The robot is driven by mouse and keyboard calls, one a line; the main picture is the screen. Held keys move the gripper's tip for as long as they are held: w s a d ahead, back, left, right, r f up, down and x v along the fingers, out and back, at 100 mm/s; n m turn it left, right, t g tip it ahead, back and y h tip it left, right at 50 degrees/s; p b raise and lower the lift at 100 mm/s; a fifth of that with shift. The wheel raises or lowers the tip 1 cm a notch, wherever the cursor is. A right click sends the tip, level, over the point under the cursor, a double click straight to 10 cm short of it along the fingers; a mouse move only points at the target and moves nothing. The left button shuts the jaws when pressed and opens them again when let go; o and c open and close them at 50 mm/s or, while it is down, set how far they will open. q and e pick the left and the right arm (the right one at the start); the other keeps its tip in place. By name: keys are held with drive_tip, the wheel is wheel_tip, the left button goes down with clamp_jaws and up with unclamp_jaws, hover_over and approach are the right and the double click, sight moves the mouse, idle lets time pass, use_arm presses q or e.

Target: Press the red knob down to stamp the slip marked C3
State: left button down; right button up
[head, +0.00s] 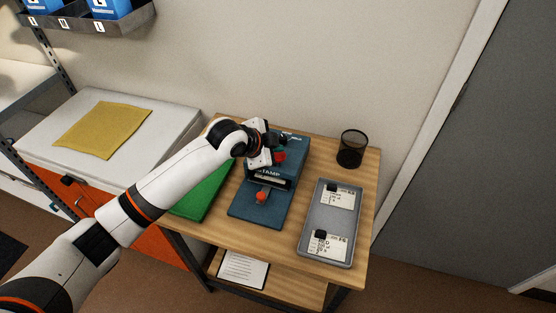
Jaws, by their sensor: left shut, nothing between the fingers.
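The dark blue stamp machine (259,211), lettered STAMP, stands on the wooden table. A red knob (280,157) shows at its upper part, partly behind my gripper. A second, smaller red knob (261,197) sits low on its front base. My left gripper (266,157) is shut and empty, over the machine's upper part, close beside the upper red knob; I cannot tell whether it touches. Two printed slips, an upper one (345,198) and a lower one (332,246), lie in the grey tray (316,217). Their marks are too small to read. My right gripper is out of view.
A green mat (204,194) lies left of the machine. A black mesh cup (351,150) stands at the back right. A yellow cloth (102,130) lies on the white surface at left. A paper sheet (243,269) is on the lower shelf.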

sight(277, 156)
use_arm(q)
drive_tip(key=shift+f+b, duration=0.5)
drive_tip(key=shift+f, duration=1.15)
idle(1.3)
drive_tip(key=shift+r, duration=0.15)
drive_tip(key=shift+r+p, duration=1.95)
drive_tip(key=shift+p, duration=0.15)
drive_tip(key=shift+r, duration=0.1)
wheel_tip(277, 156, up, 6)
drive_tip(key=p, duration=0.6)
